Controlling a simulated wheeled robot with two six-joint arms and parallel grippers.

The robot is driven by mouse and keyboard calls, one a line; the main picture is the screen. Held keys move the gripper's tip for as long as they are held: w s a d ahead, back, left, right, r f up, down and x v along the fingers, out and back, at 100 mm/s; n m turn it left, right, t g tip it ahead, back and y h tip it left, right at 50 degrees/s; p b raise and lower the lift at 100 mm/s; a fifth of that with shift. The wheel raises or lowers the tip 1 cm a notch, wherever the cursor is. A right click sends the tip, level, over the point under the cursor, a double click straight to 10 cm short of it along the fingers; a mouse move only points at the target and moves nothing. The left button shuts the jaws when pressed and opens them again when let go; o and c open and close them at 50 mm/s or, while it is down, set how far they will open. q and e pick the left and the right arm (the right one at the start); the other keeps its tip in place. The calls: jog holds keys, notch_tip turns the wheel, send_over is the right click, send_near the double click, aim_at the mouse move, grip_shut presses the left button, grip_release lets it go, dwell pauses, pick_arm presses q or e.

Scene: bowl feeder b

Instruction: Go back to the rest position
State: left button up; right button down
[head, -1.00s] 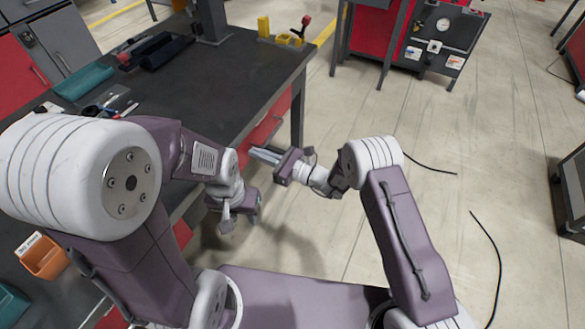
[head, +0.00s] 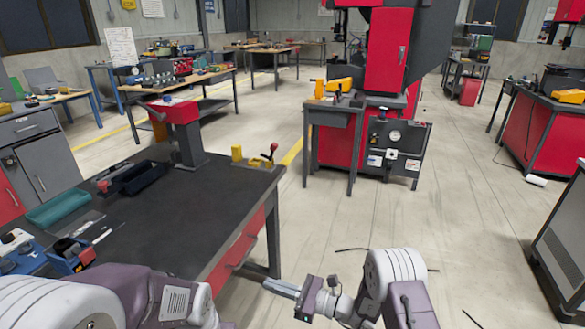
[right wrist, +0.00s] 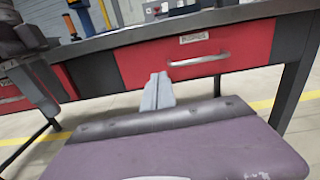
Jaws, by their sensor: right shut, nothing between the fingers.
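My right gripper (head: 283,289) is at the bottom of the head view, in front of the workbench's right end and apart from it. Its fingers are shut with nothing between them, and they point left toward the bench. In the right wrist view its fingertips (right wrist: 158,88) show together in front of a red drawer (right wrist: 200,55). My left arm (head: 150,297) comes in at the bottom left of the head view. Its gripper is below the frame and does not show there.
The dark workbench (head: 190,220) fills the left, with a red post fixture (head: 183,130), a dark tray (head: 145,178) and a teal tray (head: 58,208) on it. A red machine (head: 388,50) stands at the back. The floor (head: 440,215) right of the bench is open, with thin cables lying on it.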

notch_tip(320, 180, up, 11)
jog(key=n+g, duration=0.2)
jog(key=n, duration=0.2)
jog(key=s+r+n+g, duration=0.2)
jog(key=s+n+g, duration=0.1)
jog(key=s, duration=0.4)
jog(key=s+d+f+n+g+h, duration=0.1)
jog(key=s+d+f+n+h, duration=0.15)
jog(key=s+h, duration=0.2)
jog(key=s+d+f+n+g+h, duration=0.2)
jog(key=s+d+n+h, duration=0.15)
jog(key=s, duration=0.25)
jog(key=s+d+f+n+t+h, duration=0.15)
jog(key=d+f+n+h, duration=0.3)
jog(key=d, duration=0.55)
jog(key=s+d+f+n+t+h, duration=0.1)
jog(key=d+f+n+t+h, duration=0.25)
jog(key=d, duration=0.55)
notch_tip(320, 180, up, 19)
jog(key=w+g+h+p, duration=0.1)
jog(key=p, duration=1.8)
